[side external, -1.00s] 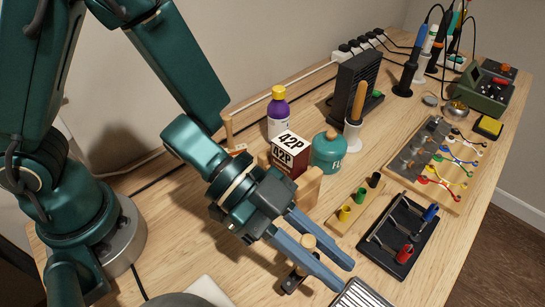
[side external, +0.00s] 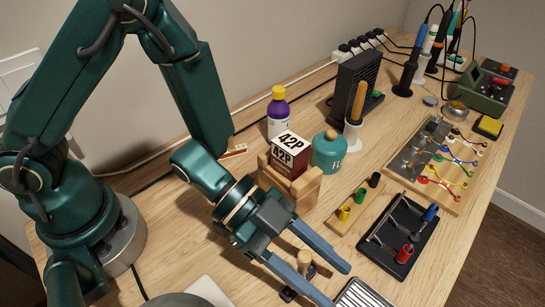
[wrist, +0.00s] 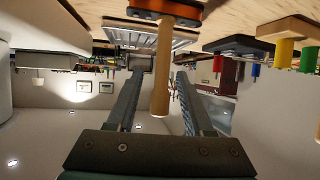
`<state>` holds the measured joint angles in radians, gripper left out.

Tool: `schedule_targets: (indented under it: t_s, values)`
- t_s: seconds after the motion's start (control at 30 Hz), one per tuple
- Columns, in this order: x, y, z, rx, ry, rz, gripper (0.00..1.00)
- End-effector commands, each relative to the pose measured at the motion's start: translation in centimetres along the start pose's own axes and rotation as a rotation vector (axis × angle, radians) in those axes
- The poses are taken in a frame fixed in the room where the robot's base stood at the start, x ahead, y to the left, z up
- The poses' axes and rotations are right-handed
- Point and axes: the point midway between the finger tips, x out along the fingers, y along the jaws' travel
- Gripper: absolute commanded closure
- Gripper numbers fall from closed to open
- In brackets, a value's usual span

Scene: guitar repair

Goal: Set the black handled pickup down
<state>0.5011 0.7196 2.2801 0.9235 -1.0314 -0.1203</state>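The black handled pickup shows in the side external view as an upright wooden handle (side external: 304,262) above a small black body (side external: 288,294), partly hidden by a finger. My gripper (side external: 338,286) is open, with one blue-grey finger on each side of the handle. In the wrist view the handle (wrist: 163,68) stands between my gripper's fingers (wrist: 155,85), with a visible gap on both sides. The pickup's base is at the top of that view. The side view does not clearly show what its underside touches.
A ribbed metal plate (side external: 362,295) lies close by at the bottom. A black tray with coloured-handled tools (side external: 403,237) and a wooden block with coloured pegs (side external: 352,208) are to the right. A wooden cradle (side external: 292,186) with the 42P box (side external: 290,155) stands behind the gripper.

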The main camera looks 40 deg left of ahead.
Motion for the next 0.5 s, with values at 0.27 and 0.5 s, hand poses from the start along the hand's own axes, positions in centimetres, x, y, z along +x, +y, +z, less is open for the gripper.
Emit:
schedule_targets:
  t_s: [0.27, 0.5]
  values:
    - [0.0, 0.0, -0.1, 0.000, 0.000, 0.000, 0.49]
    - [-2.5, -0.2, -0.3, -0.002, 0.001, -0.006, 0.49]
